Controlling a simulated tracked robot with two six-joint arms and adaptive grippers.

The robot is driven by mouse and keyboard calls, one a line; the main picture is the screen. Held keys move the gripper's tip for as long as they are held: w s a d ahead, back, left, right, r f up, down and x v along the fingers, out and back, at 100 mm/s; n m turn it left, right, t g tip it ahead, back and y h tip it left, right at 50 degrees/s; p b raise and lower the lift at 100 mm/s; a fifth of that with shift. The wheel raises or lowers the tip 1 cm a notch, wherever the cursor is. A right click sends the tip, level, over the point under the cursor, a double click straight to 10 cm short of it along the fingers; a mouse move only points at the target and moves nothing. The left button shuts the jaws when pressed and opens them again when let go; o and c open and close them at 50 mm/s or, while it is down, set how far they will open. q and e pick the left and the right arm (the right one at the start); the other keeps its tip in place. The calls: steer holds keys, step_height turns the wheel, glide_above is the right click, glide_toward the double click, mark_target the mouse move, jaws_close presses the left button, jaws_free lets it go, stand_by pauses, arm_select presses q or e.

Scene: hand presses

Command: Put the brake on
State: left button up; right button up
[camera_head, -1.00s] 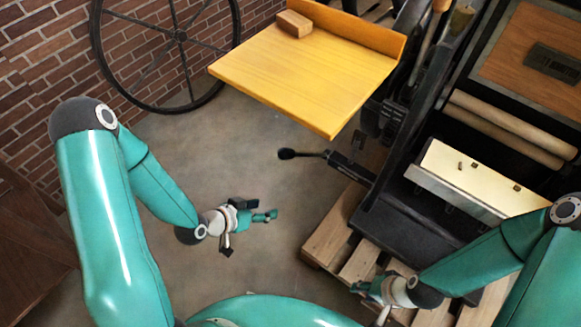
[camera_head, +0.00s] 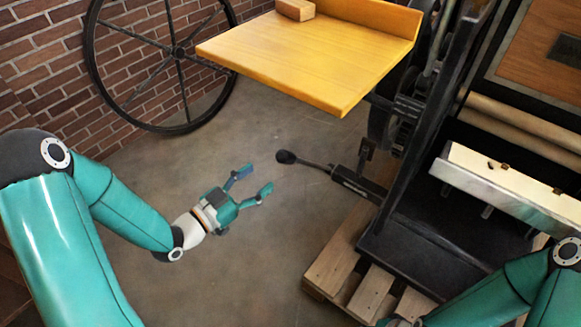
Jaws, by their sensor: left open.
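The brake lever (camera_head: 322,168) is a dark rod with a black knob (camera_head: 286,157) at its left end. It sticks out to the left from a black block low on the press (camera_head: 420,245), below the yellow board. My left gripper (camera_head: 254,183) is open and empty, to the left of the knob and a little lower in the picture. Its fingers point toward the knob, and a gap shows between them and it. My right arm (camera_head: 495,295) comes in at the bottom right; its gripper is cut off by the lower edge, with at most a sliver showing.
A yellow board (camera_head: 310,55) with a wooden block (camera_head: 295,9) on it overhangs above the lever. The press stands on a wooden pallet (camera_head: 335,262). A large spoked wheel (camera_head: 178,50) leans by the brick wall (camera_head: 45,60). The floor around the left gripper is clear.

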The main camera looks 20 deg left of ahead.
mark_target(287, 158)
arm_select(q)
steer(key=x, duration=1)
steer(key=shift+r, duration=0.1)
